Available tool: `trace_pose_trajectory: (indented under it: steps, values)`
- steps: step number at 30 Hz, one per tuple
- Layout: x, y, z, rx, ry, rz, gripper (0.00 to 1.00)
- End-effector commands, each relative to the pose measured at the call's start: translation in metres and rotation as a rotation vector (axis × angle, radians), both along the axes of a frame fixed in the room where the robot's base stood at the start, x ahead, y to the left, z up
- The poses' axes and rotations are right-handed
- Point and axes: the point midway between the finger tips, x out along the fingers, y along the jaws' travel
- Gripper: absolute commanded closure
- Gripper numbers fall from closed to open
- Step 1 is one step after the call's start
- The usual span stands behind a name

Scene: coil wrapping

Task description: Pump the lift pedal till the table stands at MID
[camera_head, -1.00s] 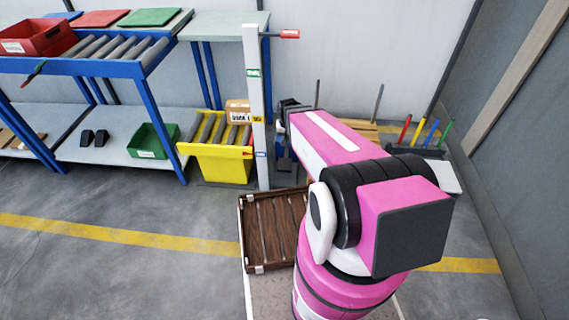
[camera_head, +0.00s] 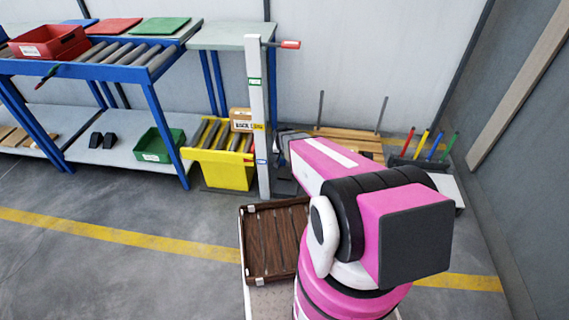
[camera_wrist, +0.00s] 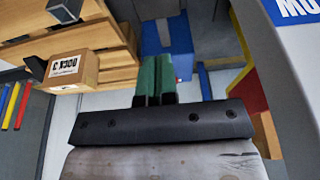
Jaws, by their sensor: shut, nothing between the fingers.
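The yellow lift table (camera_head: 220,170) with grey rollers stands left of a tall white post (camera_head: 258,105). The post carries a green label at the top, a yellow one midway and a blue one low down. A small red pointer at the table's right edge (camera_head: 248,160) is level with the blue label. My gripper (camera_wrist: 156,62) is shut and empty, its green fingers together. In the head view my gripper (camera_head: 284,140) is just right of the post, partly behind my arm. A blue block (camera_wrist: 165,35) lies beyond the fingers; I cannot make out the pedal.
A brown slatted tray (camera_head: 275,240) is in front of the post. A blue-legged roller rack (camera_head: 90,70) fills the left. A wooden pallet (camera_head: 345,140) and coloured rods (camera_head: 428,137) are at the right. The left floor is clear.

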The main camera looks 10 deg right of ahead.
Motion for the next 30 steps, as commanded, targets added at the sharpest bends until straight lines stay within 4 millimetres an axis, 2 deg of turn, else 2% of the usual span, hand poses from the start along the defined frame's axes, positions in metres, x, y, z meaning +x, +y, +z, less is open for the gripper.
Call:
trace_pose_trajectory:
  steps: [13,18,24,30]
  values:
    - [0.024,-0.007,-0.077,-0.001,0.001,0.0,1.0]
    - [0.027,-0.008,-0.104,-0.001,0.001,0.001,1.0]
    - [0.026,-0.008,-0.124,-0.001,0.001,0.001,1.0]
    - [0.025,-0.008,-0.129,-0.001,-0.001,0.001,1.0]
